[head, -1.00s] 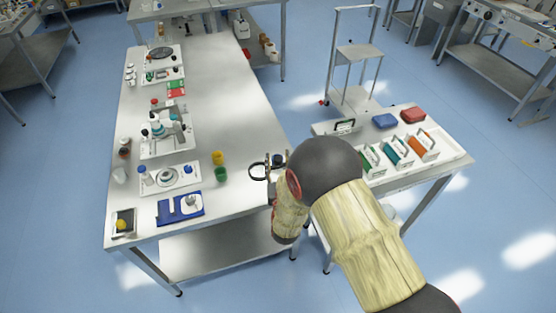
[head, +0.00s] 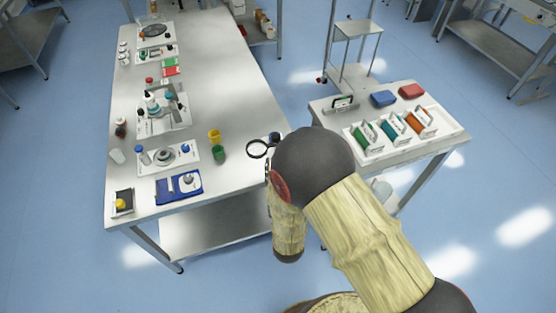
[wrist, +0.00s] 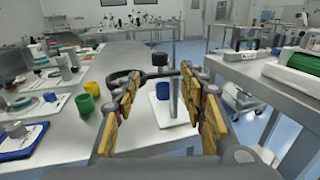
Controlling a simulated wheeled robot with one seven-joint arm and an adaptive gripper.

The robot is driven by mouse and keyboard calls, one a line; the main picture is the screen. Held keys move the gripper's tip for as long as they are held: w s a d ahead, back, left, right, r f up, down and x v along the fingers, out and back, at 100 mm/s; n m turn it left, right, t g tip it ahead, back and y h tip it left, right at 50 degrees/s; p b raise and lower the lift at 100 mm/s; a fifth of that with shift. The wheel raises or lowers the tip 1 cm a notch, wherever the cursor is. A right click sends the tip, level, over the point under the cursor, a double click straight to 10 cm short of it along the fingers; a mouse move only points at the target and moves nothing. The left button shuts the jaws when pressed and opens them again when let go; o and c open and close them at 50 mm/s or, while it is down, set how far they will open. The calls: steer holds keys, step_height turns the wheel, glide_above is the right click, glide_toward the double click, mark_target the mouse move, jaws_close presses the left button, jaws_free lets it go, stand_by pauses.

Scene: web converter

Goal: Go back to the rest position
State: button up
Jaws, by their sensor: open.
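My gripper (wrist: 160,82) is open in the wrist view, its two yellow-padded fingers apart with nothing clamped between them. A stand with a dark knob (wrist: 160,59) and a black ring (wrist: 125,78) shows between and beyond the fingers; the gap to it cannot be judged. My arm hides most of the gripper there.
Yellow cup (head: 214,136) and green cup (head: 219,153) stand left of the ring. A blue tray (head: 178,187) lies near the table's front edge. A side table at right holds a white tray (head: 449,133) with colored racks. Floor between the tables is narrow.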

stand_by(0.4)
steer(key=s+d+f+m+g+h, duration=0.1)
steer(key=d+f+m+g+h, duration=0.15)
steer(key=d+m+h, duration=0.75)
steer(key=s+d+r+m+g+h, duration=0.2)
steer(key=s+d+m+g+h, duration=0.25)
steer(key=d, duration=0.45)
steer(key=s+d+r+m+g+h, duration=0.1)
steer(key=s+d+r+m+g, duration=0.3)
steer(key=s+d, duration=0.4)
steer(key=s+a+r+m+g+y, duration=0.2)
steer(key=s+r+m+g+y, duration=0.1)
steer(key=s+m+g+y, duration=0.65)
step_height(320, 180, up, 17)
steer(key=m+t+y, duration=0.2)
steer(key=m+t, duration=0.6)
steer(key=m, duration=0.2)
steer(key=shift+s+a+y, duration=0.3)
steer(key=shift+s+a, duration=0.05)
steer(key=shift+a, duration=0.05)
